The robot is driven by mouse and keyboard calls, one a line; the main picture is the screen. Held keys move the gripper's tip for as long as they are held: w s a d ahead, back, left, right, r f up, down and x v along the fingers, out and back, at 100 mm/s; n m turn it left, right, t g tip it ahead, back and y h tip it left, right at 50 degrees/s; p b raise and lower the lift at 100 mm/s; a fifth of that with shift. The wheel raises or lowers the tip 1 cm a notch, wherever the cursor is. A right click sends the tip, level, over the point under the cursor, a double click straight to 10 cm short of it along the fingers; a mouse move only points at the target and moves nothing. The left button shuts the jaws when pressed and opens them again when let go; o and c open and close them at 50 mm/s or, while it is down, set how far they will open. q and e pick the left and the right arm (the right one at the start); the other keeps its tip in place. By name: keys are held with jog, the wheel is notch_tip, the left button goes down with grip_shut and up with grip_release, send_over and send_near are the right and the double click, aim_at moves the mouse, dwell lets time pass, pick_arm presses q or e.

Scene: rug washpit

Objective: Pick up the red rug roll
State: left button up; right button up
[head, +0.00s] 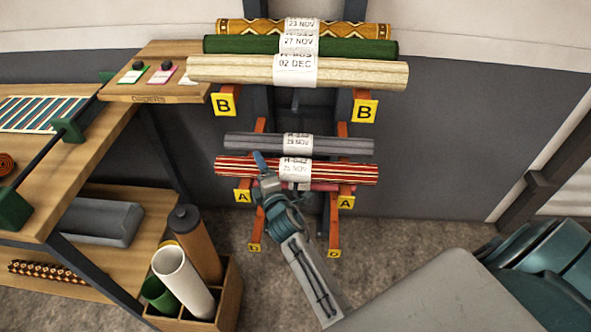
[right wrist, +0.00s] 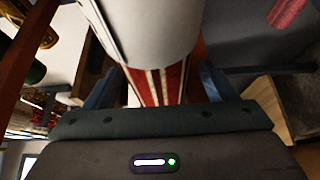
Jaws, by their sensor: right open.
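A red roll with cream stripes (head: 345,172) lies across the orange arms marked A, with a white paper tag round its middle. My right gripper (head: 272,172) is at this roll, just left of the tag in the head view. In the right wrist view the striped roll (right wrist: 160,85) and its white tag (right wrist: 150,30) show between the two spread fingers (right wrist: 158,88). The gripper is open; whether the fingers touch the roll cannot be told. A plain pinkish-red roll (head: 328,187) shows partly below the striped one. My left gripper is not in view.
A grey roll (head: 345,146) lies just behind the striped roll. Cream (head: 370,72), green (head: 360,47) and patterned yellow (head: 360,29) rolls lie above, by the B signs. A wooden bench (head: 75,170) and a crate of tubes (head: 228,300) stand left.

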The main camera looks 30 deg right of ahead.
jog(key=shift+w, duration=0.2)
jog(key=c, duration=1.4)
jog(key=shift+r, duration=0.1)
jog(key=shift+r, duration=0.1)
